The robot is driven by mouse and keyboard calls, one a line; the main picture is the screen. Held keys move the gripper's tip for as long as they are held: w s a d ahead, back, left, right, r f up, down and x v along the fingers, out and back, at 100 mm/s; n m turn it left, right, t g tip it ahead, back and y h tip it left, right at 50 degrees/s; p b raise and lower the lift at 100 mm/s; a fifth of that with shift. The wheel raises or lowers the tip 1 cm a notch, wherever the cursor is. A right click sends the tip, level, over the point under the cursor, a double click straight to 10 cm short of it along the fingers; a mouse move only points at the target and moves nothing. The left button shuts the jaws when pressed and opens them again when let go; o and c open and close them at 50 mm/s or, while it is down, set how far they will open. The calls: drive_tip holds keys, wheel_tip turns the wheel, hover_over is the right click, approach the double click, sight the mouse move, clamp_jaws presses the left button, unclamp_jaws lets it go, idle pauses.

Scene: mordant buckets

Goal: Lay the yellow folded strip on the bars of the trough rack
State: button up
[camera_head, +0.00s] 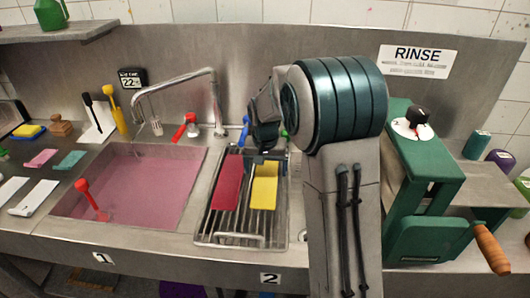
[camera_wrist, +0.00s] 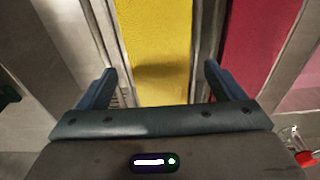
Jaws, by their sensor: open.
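The yellow folded strip (camera_head: 264,187) lies on the bars of the trough rack (camera_head: 240,239) in the head view, beside a dark red strip (camera_head: 228,183). In the wrist view the yellow strip (camera_wrist: 157,45) runs up the middle, and the dark red strip (camera_wrist: 251,45) is to its right. My gripper (camera_wrist: 158,83) is open, with one finger on each side of the yellow strip's near end, and nothing is held between them. I cannot tell how far above the rack the fingers are. In the head view my arm partly hides the gripper at the rack's far end.
A sink of pink liquid (camera_head: 130,190) with a red-handled tool lies left of the rack. The faucet (camera_head: 185,78) arches behind it. A green machine with a wooden handle (camera_head: 490,247) stands right of my arm. Small cloths and tools crowd the left counter.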

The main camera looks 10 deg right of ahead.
wheel_tip(320, 180, up, 12)
drive_tip(key=s, duration=0.1)
drive_tip(key=s+f+n, duration=0.1)
drive_tip(key=s+f, duration=0.1)
drive_tip(key=s, duration=1.1)
drive_tip(key=s+f+n+t, duration=0.1)
drive_tip(key=s+f+n, duration=0.1)
drive_tip(key=s, duration=1.1)
drive_tip(key=shift+n+t, duration=0.3)
